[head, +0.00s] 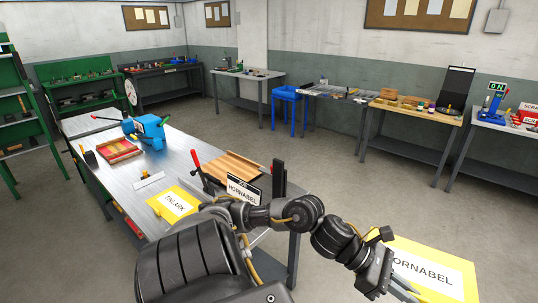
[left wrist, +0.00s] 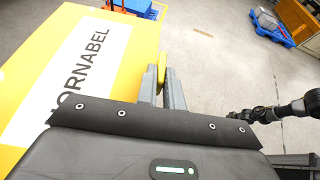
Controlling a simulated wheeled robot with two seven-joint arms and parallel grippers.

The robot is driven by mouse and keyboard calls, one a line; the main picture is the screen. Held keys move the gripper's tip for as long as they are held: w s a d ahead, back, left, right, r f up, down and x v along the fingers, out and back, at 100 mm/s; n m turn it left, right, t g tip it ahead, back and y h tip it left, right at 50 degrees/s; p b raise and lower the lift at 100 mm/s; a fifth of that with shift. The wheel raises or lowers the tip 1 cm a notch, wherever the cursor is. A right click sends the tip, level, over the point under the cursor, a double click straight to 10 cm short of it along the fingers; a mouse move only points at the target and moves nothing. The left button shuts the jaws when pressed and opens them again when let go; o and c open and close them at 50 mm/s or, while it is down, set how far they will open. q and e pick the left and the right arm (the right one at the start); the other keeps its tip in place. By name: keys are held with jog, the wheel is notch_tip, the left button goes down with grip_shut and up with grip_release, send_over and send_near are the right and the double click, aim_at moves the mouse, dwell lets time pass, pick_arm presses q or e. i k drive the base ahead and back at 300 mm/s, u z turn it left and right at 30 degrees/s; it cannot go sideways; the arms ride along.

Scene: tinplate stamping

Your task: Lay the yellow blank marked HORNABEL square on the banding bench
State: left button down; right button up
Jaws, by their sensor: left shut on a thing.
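The yellow blank marked HORNABEL (head: 440,268) is at the lower right of the head view, with a white label. It also fills the left side of the left wrist view (left wrist: 110,35). My left gripper (head: 405,287) is shut on the blank's edge; in the left wrist view its fingers (left wrist: 162,85) close on a yellow strip. The blank is held out over the floor, right of the near metal-topped bench (head: 185,165). A black-framed sign reading HORNABEL (head: 243,190) stands there before a wooden board (head: 232,168). No label names the banding bench. My right gripper is not seen.
Another yellow blank marked TINLARK (head: 175,204) lies on the near bench. A red-framed tray (head: 118,150), a blue machine (head: 150,131) and a red-handled lever (head: 197,165) are there too. Other benches line the walls; the middle floor is clear.

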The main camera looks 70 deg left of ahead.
aim_at(136, 173)
jog(key=u, duration=0.9)
jog(key=i, duration=1.65)
jog(key=u, duration=0.5)
jog(key=i, duration=3.45)
jog(key=u, duration=1.85)
jog(key=i, duration=0.6)
jog(key=u, duration=0.05)
